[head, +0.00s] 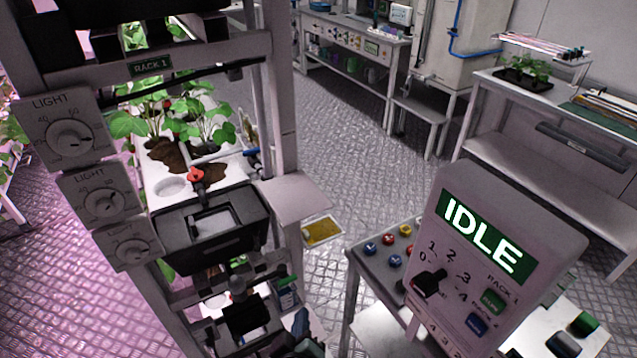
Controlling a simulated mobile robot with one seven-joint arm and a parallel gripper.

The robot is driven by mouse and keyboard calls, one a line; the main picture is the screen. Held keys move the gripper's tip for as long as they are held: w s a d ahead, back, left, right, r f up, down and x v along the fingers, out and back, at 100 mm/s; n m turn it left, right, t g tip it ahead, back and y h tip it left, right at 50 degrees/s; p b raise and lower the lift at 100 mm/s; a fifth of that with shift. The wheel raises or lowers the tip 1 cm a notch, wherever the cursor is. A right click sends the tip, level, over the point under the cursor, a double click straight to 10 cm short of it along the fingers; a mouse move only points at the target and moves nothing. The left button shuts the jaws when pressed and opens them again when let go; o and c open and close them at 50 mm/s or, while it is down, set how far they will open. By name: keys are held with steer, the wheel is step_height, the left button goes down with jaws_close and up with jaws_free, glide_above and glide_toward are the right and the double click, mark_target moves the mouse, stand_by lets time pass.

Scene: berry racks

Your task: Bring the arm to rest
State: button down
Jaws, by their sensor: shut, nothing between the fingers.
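I cannot make out my arm or my gripper in the head view. The rack marked RACK 1 (152,67) stands at the left with leafy plants (205,125) in a white tray (168,188). A black box (212,232) with a grey panel sits on the rack's front, with a red knob (196,174) behind it. A control panel (470,285) at the right reads IDLE on a green display.
Light dials (70,138) stick out on the rack's left. A small table with coloured buttons (388,240) stands beside the panel. Benches (480,105) line the back and right. The patterned floor (370,180) between is clear.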

steer(key=w+d+r+m+t, duration=0.1)
steer(key=w+r+m+t, duration=0.2)
steer(key=r, duration=1.2)
steer(key=w+r+m+t, duration=0.1)
steer(key=w+r+t, duration=0.3)
steer(key=r, duration=1)
steer(key=s+d+r+m+t, duration=0.1)
steer(key=s+r+t, duration=0.3)
steer(key=r, duration=1.1)
steer(key=s+d+r+m+t, duration=0.1)
steer(key=s+r+m+t, duration=0.2)
steer(key=s+r, duration=0.6)
step_height(320, 180, up, 6)
steer(key=shift+s+r+m+t, duration=0.1)
steer(key=shift+s+m+t, duration=0.15)
steer(key=shift+t, duration=0.45)
